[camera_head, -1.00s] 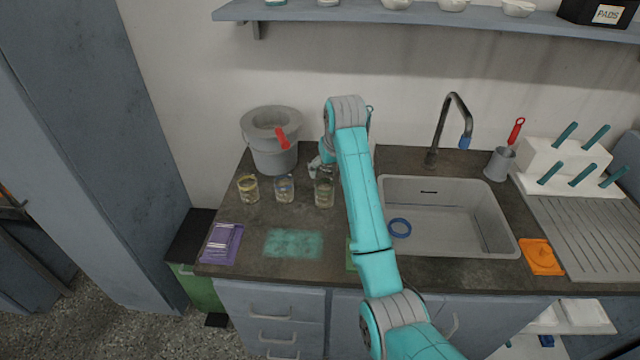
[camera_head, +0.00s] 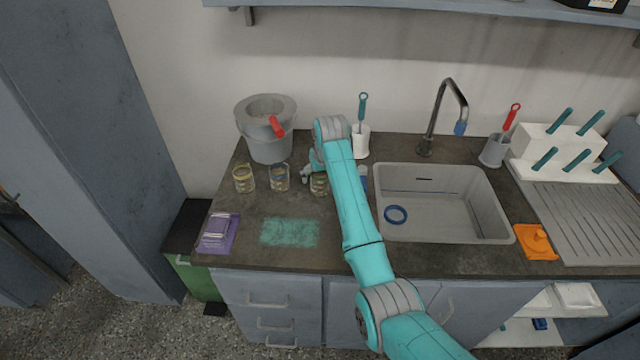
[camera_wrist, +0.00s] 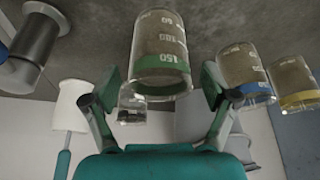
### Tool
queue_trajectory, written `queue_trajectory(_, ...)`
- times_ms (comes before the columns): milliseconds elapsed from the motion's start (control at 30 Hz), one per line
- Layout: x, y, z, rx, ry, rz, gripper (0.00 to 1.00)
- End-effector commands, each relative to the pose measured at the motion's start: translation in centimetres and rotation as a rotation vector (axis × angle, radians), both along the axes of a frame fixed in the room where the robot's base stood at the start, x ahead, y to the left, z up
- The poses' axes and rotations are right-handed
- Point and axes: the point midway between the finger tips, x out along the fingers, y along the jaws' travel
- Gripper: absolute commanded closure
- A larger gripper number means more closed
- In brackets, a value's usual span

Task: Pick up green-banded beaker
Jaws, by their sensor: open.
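The green-banded beaker (camera_wrist: 161,42) is clear glass with white markings and a green band. It is large in the wrist view, which looks upside down. My gripper (camera_wrist: 158,84) is open, with a finger on either side of the green-banded beaker in that picture and gaps showing on both sides. In the head view the green-banded beaker (camera_head: 319,186) stands on the counter, rightmost of three beakers, partly hidden by my arm. My gripper (camera_head: 308,173) is close behind it there.
The blue-banded beaker (camera_wrist: 240,68) and yellow-banded beaker (camera_wrist: 292,78) stand close by in a row. A grey bucket (camera_head: 268,147) is behind them. A white brush holder (camera_head: 360,142) and the sink (camera_head: 440,232) are to the right.

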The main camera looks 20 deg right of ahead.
Motion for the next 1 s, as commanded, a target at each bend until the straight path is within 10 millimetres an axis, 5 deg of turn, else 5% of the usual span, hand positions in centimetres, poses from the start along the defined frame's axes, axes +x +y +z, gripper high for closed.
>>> queue_trajectory(267, 0.1, 0.0, -0.2, 0.000, -0.001, 0.000, 0.14)
queue_trajectory(533, 0.1, 0.0, -0.2, 0.000, -0.001, 0.000, 0.79)
queue_trajectory(833, 0.1, 0.0, 0.1, 0.000, -0.002, 0.000, 0.79)
queue_trajectory(1000, 0.2, 0.0, 2.3, 0.000, -0.005, 0.000, 0.79)
